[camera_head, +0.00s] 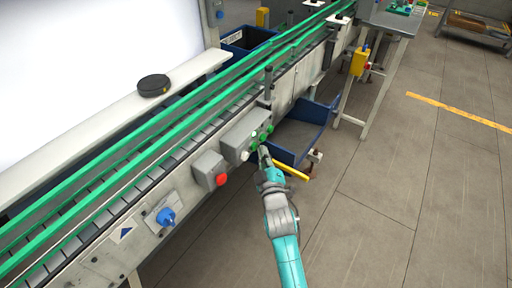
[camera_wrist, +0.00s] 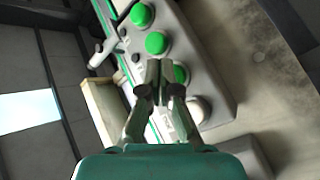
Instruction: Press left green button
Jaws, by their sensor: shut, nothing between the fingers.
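A grey control box (camera_head: 240,137) on the conveyor's side carries a row of green buttons and a white button (camera_head: 244,156). The left green button (camera_head: 254,146) is the green one beside the white button. In the wrist view this green button (camera_wrist: 181,74) is partly hidden behind a finger, with the white button (camera_wrist: 200,109) below it and two other green buttons (camera_wrist: 156,43) (camera_wrist: 141,14) above. My gripper (camera_head: 263,149) is shut and empty, its tips (camera_wrist: 161,66) close to the left green button. I cannot tell whether they touch it.
A red button (camera_head: 221,180) on a grey box and a blue knob (camera_head: 166,217) sit further left along the conveyor. Green rails (camera_head: 150,120) run above.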

